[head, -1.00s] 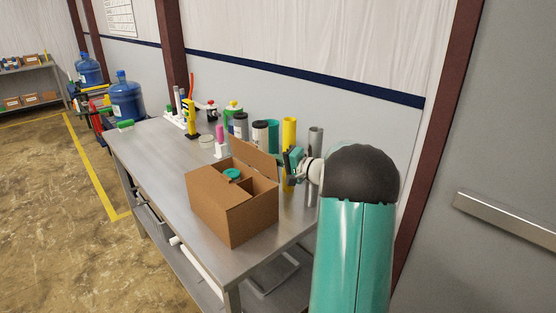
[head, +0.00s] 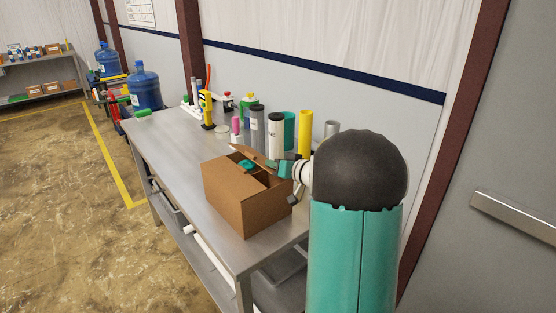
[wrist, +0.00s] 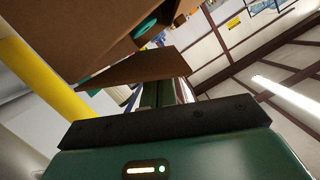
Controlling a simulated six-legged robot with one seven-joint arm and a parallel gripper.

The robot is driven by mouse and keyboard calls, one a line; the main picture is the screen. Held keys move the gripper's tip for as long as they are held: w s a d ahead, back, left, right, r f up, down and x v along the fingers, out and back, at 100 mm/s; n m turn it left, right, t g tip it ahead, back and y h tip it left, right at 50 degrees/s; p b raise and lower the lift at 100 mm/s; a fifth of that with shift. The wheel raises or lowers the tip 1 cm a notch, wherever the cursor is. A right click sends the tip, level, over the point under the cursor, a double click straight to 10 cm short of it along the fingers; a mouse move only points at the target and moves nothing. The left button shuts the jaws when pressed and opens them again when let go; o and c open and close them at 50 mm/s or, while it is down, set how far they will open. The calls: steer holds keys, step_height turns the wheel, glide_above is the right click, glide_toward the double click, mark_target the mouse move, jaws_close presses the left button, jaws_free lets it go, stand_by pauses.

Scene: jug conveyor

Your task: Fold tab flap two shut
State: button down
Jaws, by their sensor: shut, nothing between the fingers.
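A brown cardboard box (head: 245,196) stands on the metal table, its top partly open, with a teal round item (head: 246,164) inside. A long flap (head: 252,157) at its back edge is tilted inward over the opening. My gripper (head: 284,168) is shut and empty at the right end of that flap, seemingly against its outer side. In the wrist view a flap (wrist: 133,70) lies just beyond my fingers (wrist: 160,93), with the box wall (wrist: 70,30) above it. Whether the fingers touch the flap is hard to tell. I cannot tell which flap is tab flap two.
Tubes and bottles stand close behind the box, among them a yellow tube (head: 305,133) and a dark canister (head: 257,130). The table (head: 175,155) is clear to the left of the box. Blue water jugs (head: 145,88) stand beyond its far end.

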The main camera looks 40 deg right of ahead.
steer(key=shift+a+f+n, duration=0.5)
steer(key=shift+f+n, duration=0.15)
steer(key=shift+n, duration=0.15)
steer(key=shift+a+f, duration=0.25)
steer(key=shift+f, duration=0.45)
steer(key=shift+s, duration=0.1)
